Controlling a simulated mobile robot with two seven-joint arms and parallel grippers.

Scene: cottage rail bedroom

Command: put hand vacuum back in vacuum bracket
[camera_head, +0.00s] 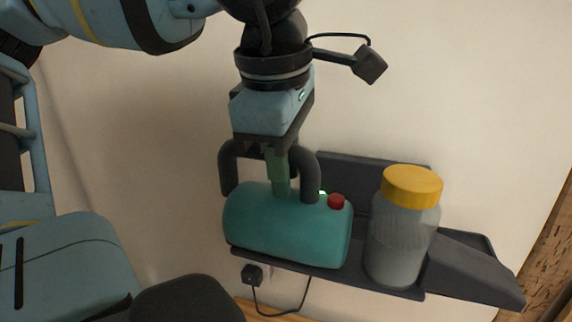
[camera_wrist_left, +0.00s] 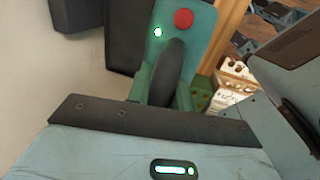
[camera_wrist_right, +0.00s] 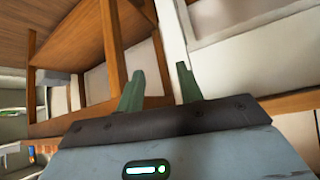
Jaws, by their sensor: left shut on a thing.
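The hand vacuum (camera_head: 285,230) has a teal body, a dark loop handle and a red button, seen at centre in the head view. It also shows in the left wrist view (camera_wrist_left: 198,45), where a green light glows beside the button. My left gripper (camera_head: 279,182) points down and is shut on its handle. The dark vacuum bracket (camera_head: 345,172) is on the wall, with a back plate behind the vacuum and a ledge below it. I cannot tell whether the body rests fully on the ledge. My right gripper (camera_wrist_right: 159,88) is open and empty, seen only in its wrist view.
A greyish jar-like container (camera_head: 398,245) with a yellow cap stands right of the teal body, beside a dark wedge shape (camera_head: 470,268); whether these join the vacuum is unclear. A black plug (camera_head: 252,274) and cord hang below. Wooden furniture (camera_wrist_right: 85,60) is near my right gripper.

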